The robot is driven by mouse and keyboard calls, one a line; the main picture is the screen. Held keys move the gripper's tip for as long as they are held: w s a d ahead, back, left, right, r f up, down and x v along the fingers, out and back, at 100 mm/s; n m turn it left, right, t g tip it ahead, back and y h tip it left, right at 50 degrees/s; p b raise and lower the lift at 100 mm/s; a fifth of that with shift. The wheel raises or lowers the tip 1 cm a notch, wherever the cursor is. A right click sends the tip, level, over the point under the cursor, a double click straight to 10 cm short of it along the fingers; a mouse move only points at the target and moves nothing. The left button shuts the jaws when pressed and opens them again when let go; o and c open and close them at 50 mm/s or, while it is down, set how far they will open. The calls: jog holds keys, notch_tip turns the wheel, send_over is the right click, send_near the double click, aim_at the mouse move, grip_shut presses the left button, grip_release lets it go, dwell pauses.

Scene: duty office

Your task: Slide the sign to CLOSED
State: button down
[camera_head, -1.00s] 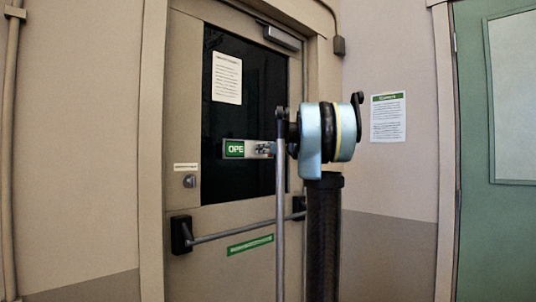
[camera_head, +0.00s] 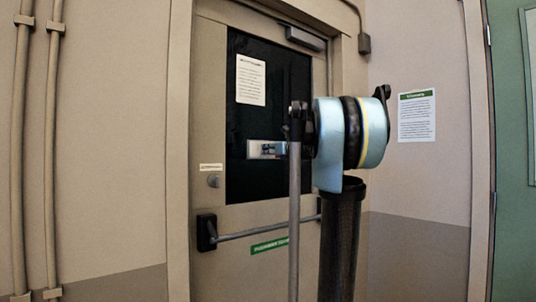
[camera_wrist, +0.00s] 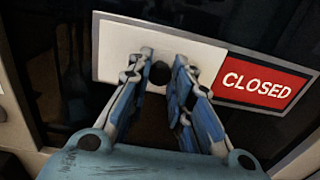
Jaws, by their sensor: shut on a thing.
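The sign on the door's dark window shows in the wrist view as a wide plate with a pale sliding cover (camera_wrist: 112,50) over its left part. To the right of the cover, the red CLOSED panel (camera_wrist: 262,82) is uncovered and fully readable. A dark round knob (camera_wrist: 160,74) stands on the cover. My gripper (camera_wrist: 163,66) is shut on this knob, one finger at each side. In the head view the sign (camera_head: 252,149) shows its pale left end with no green; my arm hides its right part.
The door (camera_head: 208,120) is closed, with a push bar (camera_head: 250,233) below the window. A paper notice (camera_head: 250,80) is above the sign. Another notice (camera_head: 416,116) hangs on the right wall. Pipes (camera_head: 52,150) run up the left wall.

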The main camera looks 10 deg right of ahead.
jog(key=shift+a, duration=0.1)
jog(key=c, duration=1.4)
grip_release()
jog(key=shift+s+a, duration=0.1)
jog(key=shift+c, duration=0.2)
jog(key=v, duration=1.1)
jog(key=shift+s+d, duration=0.3)
jog(key=shift+d, duration=0.05)
jog(key=shift+f, duration=0.15)
